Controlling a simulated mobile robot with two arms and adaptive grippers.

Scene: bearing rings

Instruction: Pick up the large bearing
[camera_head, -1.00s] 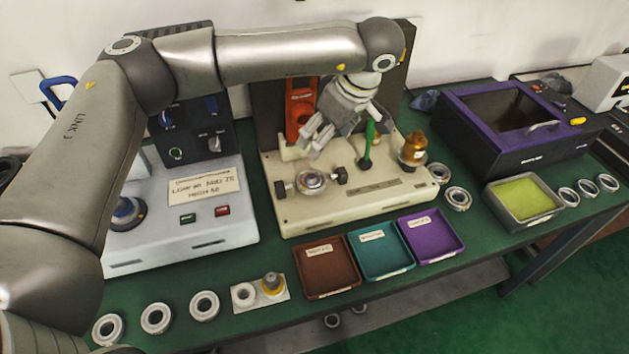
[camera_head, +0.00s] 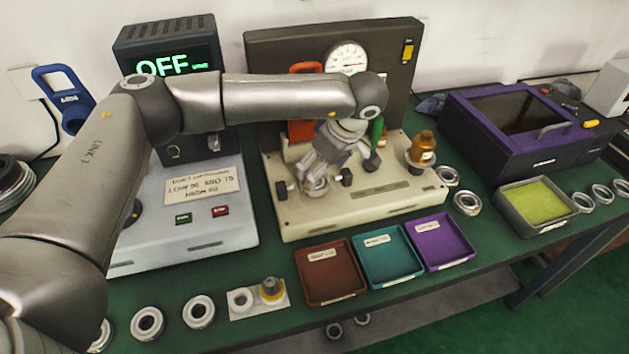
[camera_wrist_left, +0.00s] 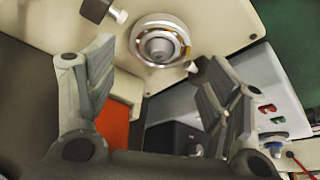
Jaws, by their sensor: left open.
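A shiny bearing ring (camera_head: 317,190) sits on the beige test fixture (camera_head: 365,208) between two dark clamp knobs, around a central hub. It also shows in the left wrist view (camera_wrist_left: 161,41), near the top middle. My left gripper (camera_head: 308,183) is open and hangs just over this bearing, partly hiding it in the head view. In the left wrist view its two fingers (camera_wrist_left: 165,55) stand wide apart, with the bearing beyond and between their tips. Contact with it cannot be told. My right gripper is in neither view.
Brown (camera_head: 331,275), teal (camera_head: 389,258) and purple (camera_head: 442,240) trays lie in front of the fixture. Several loose rings lie along the green bench, two of them right of the fixture (camera_head: 467,203). A brass-coloured piece (camera_head: 422,150) and green-handled lever stand on the fixture.

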